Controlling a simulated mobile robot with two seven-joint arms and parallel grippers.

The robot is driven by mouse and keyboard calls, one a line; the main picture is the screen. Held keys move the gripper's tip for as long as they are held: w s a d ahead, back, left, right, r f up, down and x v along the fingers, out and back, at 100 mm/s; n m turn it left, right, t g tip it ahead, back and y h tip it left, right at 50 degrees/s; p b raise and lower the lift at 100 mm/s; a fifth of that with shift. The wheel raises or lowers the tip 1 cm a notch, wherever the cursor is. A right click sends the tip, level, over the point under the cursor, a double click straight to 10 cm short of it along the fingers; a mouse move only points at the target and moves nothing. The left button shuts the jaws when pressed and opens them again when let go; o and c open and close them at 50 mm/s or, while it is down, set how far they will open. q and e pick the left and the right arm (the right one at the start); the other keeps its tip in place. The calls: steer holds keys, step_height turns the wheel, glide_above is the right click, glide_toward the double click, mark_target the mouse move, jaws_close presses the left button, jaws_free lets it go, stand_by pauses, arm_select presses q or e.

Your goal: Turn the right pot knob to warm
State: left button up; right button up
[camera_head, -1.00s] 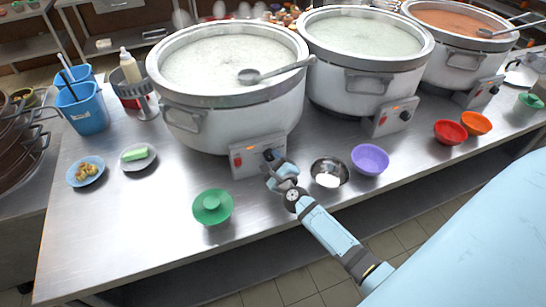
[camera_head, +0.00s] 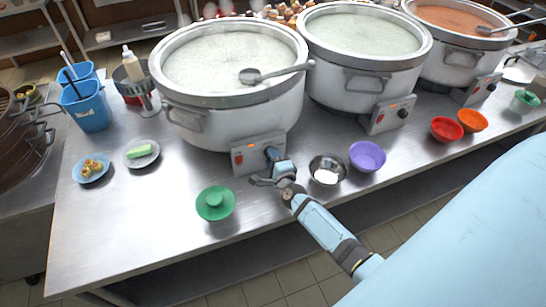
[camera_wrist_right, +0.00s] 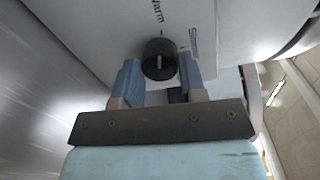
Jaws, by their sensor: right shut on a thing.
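Three big pots stand in a row: a left pot (camera_head: 235,120), a middle pot (camera_head: 350,80) and a right pot (camera_head: 450,50). My right gripper (camera_head: 271,154) is at the left pot's control panel (camera_head: 246,158), not at the right pot. In the right wrist view its blue fingers (camera_wrist_right: 160,80) are shut on the black knob (camera_wrist_right: 159,60), one on each side. The knob's white mark points up in the picture, toward the tick by the "warm" label (camera_wrist_right: 157,12). A second label, partly covered, reads "Simm". The right pot's panel (camera_head: 482,90) is untouched. My left gripper is out of view.
A metal bowl (camera_head: 328,169) and a purple bowl (camera_head: 367,156) stand just right of my right gripper. A ladle (camera_head: 275,72) lies across the left pot.

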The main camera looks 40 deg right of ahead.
stand_by(0.4)
steer(key=o, duration=0.9)
steer(key=shift+o, duration=0.2)
steer(key=b+v, duration=0.1)
steer(key=v, duration=1.3)
steer(key=shift+b, duration=0.4)
steer(key=shift+d+r, duration=0.1)
